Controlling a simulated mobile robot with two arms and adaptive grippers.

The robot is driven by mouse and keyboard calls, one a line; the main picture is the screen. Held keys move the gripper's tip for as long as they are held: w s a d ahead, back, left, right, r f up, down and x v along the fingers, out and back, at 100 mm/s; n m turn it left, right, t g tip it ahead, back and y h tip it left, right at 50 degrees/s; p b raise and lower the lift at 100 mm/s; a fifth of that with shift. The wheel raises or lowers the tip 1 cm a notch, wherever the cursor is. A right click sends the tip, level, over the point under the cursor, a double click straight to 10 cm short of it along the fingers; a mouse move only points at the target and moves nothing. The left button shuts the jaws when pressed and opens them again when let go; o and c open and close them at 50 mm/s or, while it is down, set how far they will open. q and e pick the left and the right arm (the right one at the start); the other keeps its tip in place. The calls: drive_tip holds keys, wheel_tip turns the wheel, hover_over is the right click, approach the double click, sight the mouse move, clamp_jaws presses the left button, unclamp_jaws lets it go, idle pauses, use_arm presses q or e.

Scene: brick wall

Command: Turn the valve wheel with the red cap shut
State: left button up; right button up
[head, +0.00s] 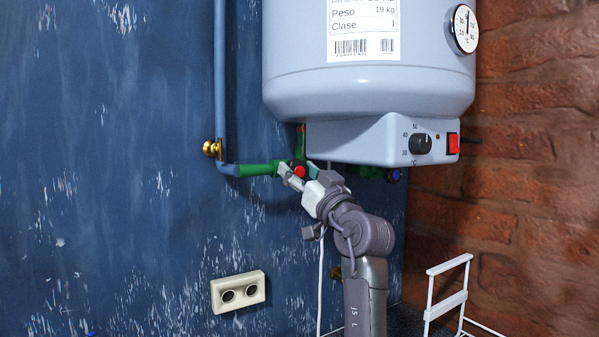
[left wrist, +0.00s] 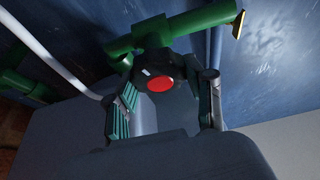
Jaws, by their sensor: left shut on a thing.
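The valve wheel with the red cap (head: 299,171) sits on the green pipe (head: 258,169) below the left side of the water heater. In the left wrist view its dark wheel with the round red cap (left wrist: 160,84) lies between my fingers. My left gripper (head: 291,173) is shut on the wheel, with one ribbed finger on each side in the left wrist view (left wrist: 166,100). Much of the wheel is hidden behind the gripper in the head view. My right gripper is not in view.
The white water heater (head: 365,80) hangs just above my gripper. A brass fitting (head: 212,148) is on the left pipe. A blue-capped valve (head: 393,175) is to the right. A wall socket (head: 238,292) and a white wire rack (head: 447,297) are lower down.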

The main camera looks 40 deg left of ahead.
use_arm(q)
drive_tip(key=shift+r+m+t+h+p, duration=0.15)
drive_tip(key=shift+m+t+p, duration=0.2)
drive_tip(key=shift+m+p, duration=0.35)
drive_tip(key=shift+m+t+h+p, duration=0.15)
drive_tip(key=shift+m+t+p, duration=0.2)
drive_tip(key=shift+m, duration=0.65)
drive_tip(key=m+t+h+p, duration=0.1)
drive_tip(key=m+h+p, duration=0.1)
drive_tip(key=m+p, duration=0.3)
drive_tip(key=m+t+h+p, duration=0.1)
drive_tip(key=m+h+p, duration=0.1)
drive_tip(key=m+p, duration=0.3)
drive_tip(key=m+t+h+p, duration=0.1)
drive_tip(key=m+h+p, duration=0.1)
drive_tip(key=m+p, duration=0.4)
drive_tip(key=shift+t+p, duration=0.3)
drive_tip(key=shift+p, duration=1.15)
drive_tip(key=shift+m+h+p, duration=0.35)
drive_tip(key=shift+m+h, duration=0.05)
drive_tip(key=shift+m, duration=0.4)
drive_tip(key=shift+f+m+g+h, duration=0.15)
drive_tip(key=shift+m+g, duration=0.1)
drive_tip(key=shift+m, duration=0.45)
drive_tip(key=shift+f+m+g+h, duration=0.15)
drive_tip(key=shift+m+g, duration=0.1)
drive_tip(key=shift+m, duration=0.45)
drive_tip(key=o, duration=1.1)
